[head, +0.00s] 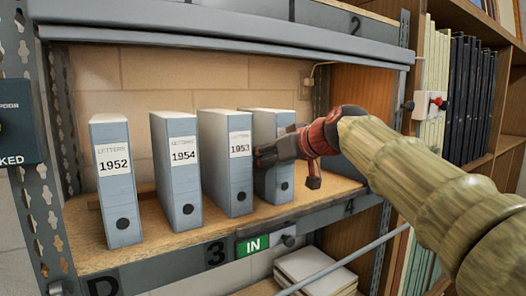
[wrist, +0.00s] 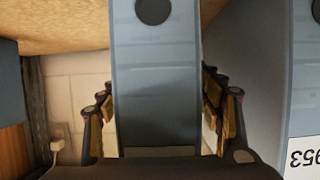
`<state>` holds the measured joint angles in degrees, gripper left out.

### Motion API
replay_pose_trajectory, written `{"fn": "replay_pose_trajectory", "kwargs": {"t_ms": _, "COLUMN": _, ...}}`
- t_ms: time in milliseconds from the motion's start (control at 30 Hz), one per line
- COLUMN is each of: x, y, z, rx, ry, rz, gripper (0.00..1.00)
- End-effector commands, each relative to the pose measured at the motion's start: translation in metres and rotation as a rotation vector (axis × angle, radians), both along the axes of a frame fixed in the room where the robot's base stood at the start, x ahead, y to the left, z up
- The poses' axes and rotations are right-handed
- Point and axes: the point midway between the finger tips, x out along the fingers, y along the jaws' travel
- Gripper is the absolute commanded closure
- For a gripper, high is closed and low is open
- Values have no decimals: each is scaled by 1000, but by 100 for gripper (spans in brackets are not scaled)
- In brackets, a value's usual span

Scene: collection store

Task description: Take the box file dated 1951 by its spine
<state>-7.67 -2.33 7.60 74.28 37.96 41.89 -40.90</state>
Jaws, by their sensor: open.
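Grey-blue box files with white spine labels stand upright in a row on a shelf. The labels read 1952 (head: 116,185), 1954 (head: 180,180) and 1953 (head: 230,175). A fourth box file (head: 275,183) stands at the right end; my gripper covers its date, so I cannot read it. In the wrist view, which is upside down, this file's spine (wrist: 155,65) fills the middle. My gripper (head: 268,156) is open, with one finger on each side of this spine (wrist: 157,112). I cannot tell whether the fingers touch it.
The 1953 file stands close on one side of my gripper, at the right of the wrist view. The shelf board (head: 165,243) carries a green IN sign (head: 252,245) on its front edge. A metal upright (head: 390,130) and a bookcase of dark volumes stand right.

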Motion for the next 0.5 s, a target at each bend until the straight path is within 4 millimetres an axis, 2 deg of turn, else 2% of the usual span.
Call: {"fn": "replay_pose_trajectory", "kwargs": {"t_ms": 500, "x": 0, "y": 0, "z": 0, "rx": 0, "ry": 0, "rz": 0, "gripper": 63}}
